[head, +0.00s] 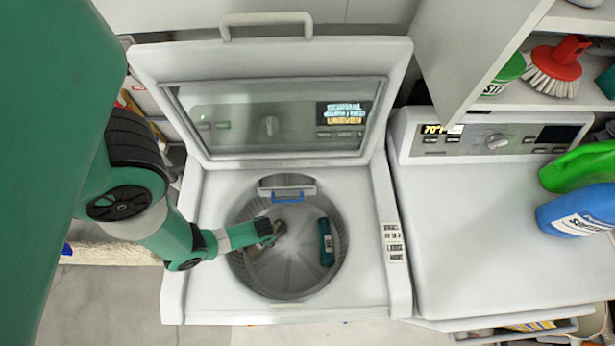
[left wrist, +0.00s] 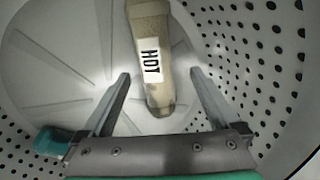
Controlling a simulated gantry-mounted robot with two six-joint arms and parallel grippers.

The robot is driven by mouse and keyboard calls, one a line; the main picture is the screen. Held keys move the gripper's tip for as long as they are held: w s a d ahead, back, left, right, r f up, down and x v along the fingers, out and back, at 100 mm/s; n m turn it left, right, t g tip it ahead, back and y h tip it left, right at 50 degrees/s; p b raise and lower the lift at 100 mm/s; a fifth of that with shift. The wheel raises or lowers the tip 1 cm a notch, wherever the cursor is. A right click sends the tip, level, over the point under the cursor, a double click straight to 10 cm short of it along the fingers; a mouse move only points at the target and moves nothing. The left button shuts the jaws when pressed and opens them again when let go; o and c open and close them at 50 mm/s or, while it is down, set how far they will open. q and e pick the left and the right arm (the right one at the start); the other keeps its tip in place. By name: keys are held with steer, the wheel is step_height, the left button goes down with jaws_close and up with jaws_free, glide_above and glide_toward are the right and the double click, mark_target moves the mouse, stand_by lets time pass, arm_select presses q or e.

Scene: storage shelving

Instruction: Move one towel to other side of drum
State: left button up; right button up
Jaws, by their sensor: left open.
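The drum (head: 262,288) sits in the open washer and has perforated walls. My left gripper (head: 274,232) reaches into its left part from the left. In the left wrist view my left gripper (left wrist: 158,92) is open, with a beige labelled bundle (left wrist: 154,82), which looks like a towel, lying between and beyond its fingers. I see no finger contact with it. In the head view the arm mostly hides this bundle. A teal bundle with a pale label (head: 326,242) lies at the drum's right side. A teal piece (left wrist: 52,142) shows at lower left in the left wrist view.
The washer lid (head: 270,60) stands open behind the drum. A blue and grey fitting (head: 287,195) sits at the drum's back rim. A second machine (head: 480,230) stands to the right, with green (head: 580,166) and blue (head: 580,212) bottles on top.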

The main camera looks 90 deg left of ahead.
arm_select(q)
steer(key=r+p, duration=0.2)
steer(key=r, duration=0.1)
steer(key=r+p, duration=0.1)
steer(key=r, duration=0.1)
steer(key=shift+w+d, duration=0.3)
steer(key=shift+d, duration=0.05)
steer(key=shift+w+p, duration=0.1)
steer(key=shift+p, duration=0.2)
